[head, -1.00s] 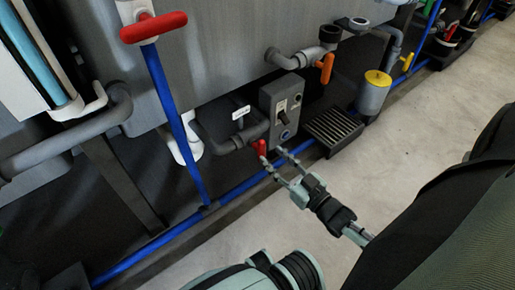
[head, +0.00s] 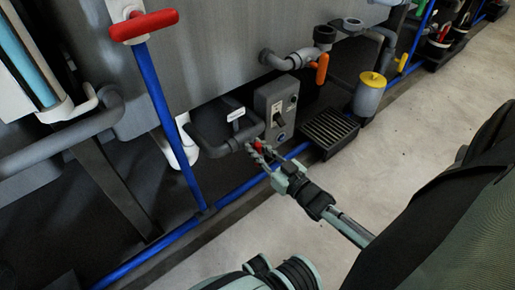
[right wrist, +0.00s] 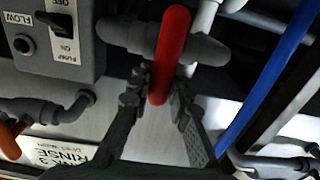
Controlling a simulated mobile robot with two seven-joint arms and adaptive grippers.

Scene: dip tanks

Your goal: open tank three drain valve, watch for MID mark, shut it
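The red valve handle (right wrist: 168,55) lies across a grey pipe (right wrist: 125,36) in the right wrist view, next to a sign reading "RINSE" (right wrist: 62,157) with a partly legible 3. In the head view the handle (head: 258,146) is small and partly covered by my fingers. My right gripper (right wrist: 160,92) has one finger on each side of the handle's free end, and it also shows in the head view (head: 263,155). The fingers look slightly apart from the handle; contact is unclear. My left gripper is not in view. I see no MID mark.
A grey switch box (head: 276,106) stands beside the valve. A black grate (head: 329,130), an orange handle (head: 321,68) and a yellow-topped cylinder (head: 369,94) are to its right. Blue pipe (head: 150,250) runs along the floor.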

